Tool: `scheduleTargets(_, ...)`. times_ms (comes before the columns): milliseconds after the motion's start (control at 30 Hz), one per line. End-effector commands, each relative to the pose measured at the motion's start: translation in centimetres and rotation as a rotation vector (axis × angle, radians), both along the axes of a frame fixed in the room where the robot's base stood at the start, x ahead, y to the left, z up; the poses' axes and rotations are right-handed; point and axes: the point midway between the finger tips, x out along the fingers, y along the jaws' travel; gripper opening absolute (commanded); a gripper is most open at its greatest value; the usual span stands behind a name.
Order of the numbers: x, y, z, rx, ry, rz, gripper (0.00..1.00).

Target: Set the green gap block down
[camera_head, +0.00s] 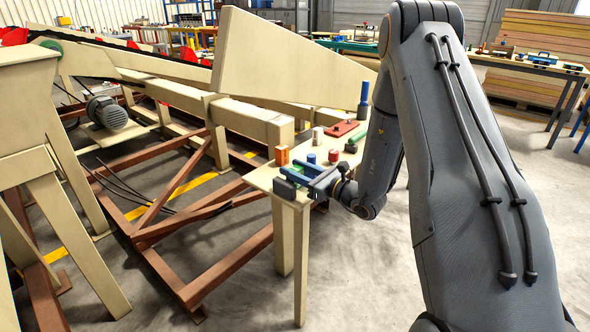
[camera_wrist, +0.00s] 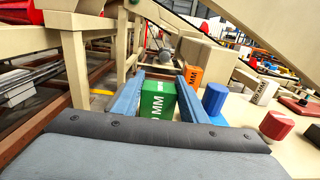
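The green gap block (camera_wrist: 157,100), with white "MM" lettering on it, sits between the two blue fingers of my gripper (camera_wrist: 160,88) in the wrist view. The fingers lie along both its sides and appear closed on it. In the head view my gripper (camera_head: 305,178) is at the near corner of the small cream table (camera_head: 262,178), and only a bit of green shows between its fingers. I cannot tell whether the block's underside touches the tabletop.
An orange block (camera_head: 282,155), a blue cylinder (camera_head: 311,158) and a red cylinder (camera_head: 333,156) stand close beyond my gripper. A pale block (camera_head: 318,135), a red plate (camera_head: 342,128) and a tall blue cylinder (camera_head: 363,98) are farther back. The cream machine beam (camera_head: 250,120) runs beside the table.

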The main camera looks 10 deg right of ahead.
Motion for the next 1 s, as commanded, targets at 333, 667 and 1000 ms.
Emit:
scheduleTargets(333,0.0,0.0,0.0,0.0,0.0,0.0,0.58)
scheduleTargets(667,-2.0,-1.7,0.2,0.001,0.002,-0.004,0.58)
scheduleTargets(1000,-7.5,-5.7,0.1,0.001,0.001,-0.005,0.58)
